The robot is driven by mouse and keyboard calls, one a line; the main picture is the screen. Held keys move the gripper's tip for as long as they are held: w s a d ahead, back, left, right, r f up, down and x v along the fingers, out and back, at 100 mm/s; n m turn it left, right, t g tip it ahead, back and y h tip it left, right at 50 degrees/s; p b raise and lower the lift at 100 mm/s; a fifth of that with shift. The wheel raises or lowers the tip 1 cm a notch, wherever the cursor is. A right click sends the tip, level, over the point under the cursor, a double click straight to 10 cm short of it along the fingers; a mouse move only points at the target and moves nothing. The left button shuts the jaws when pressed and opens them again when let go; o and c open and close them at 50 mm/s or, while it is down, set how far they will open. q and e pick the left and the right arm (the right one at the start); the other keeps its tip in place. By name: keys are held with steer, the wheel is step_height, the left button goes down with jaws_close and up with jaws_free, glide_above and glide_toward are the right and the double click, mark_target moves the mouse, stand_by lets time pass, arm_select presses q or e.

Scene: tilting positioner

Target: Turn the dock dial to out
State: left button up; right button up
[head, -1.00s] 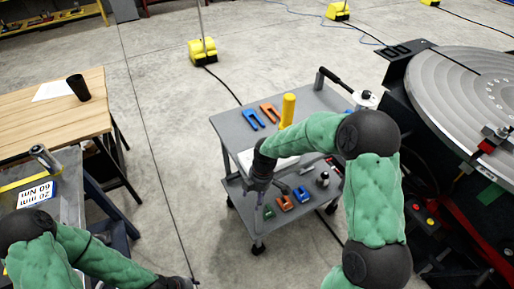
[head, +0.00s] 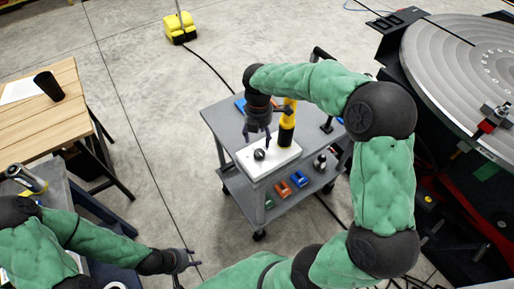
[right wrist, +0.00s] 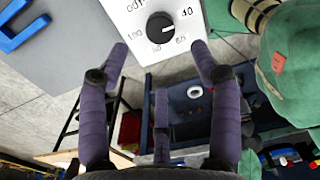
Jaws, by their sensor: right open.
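The dock dial (head: 259,154) is a black round knob on the top of a white box (head: 285,160) on the cart. In the right wrist view the dial (right wrist: 160,27) has printed numbers around it and a partly cut-off word at its upper left; a pale mark shows on the knob, pointing roughly right. My right gripper (head: 258,138) is open and empty, pointing down just above and behind the dial, apart from it. In the right wrist view its fingers are spread below the dial. My left gripper (head: 188,264) is open and empty, low at left, away from the cart.
The grey cart (head: 226,120) also carries a yellow and black cylinder (head: 287,125) close to the right gripper. Coloured clamps (head: 299,179) lie on its lower shelf. A large round turntable (head: 460,75) stands at right, a wooden table (head: 35,115) at left.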

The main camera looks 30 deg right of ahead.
mark_target(259, 152)
step_height(259, 152, down, 9)
steer(key=shift+s+f+b, duration=0.1)
steer(key=shift+b, duration=0.9)
steer(key=c, duration=1.1)
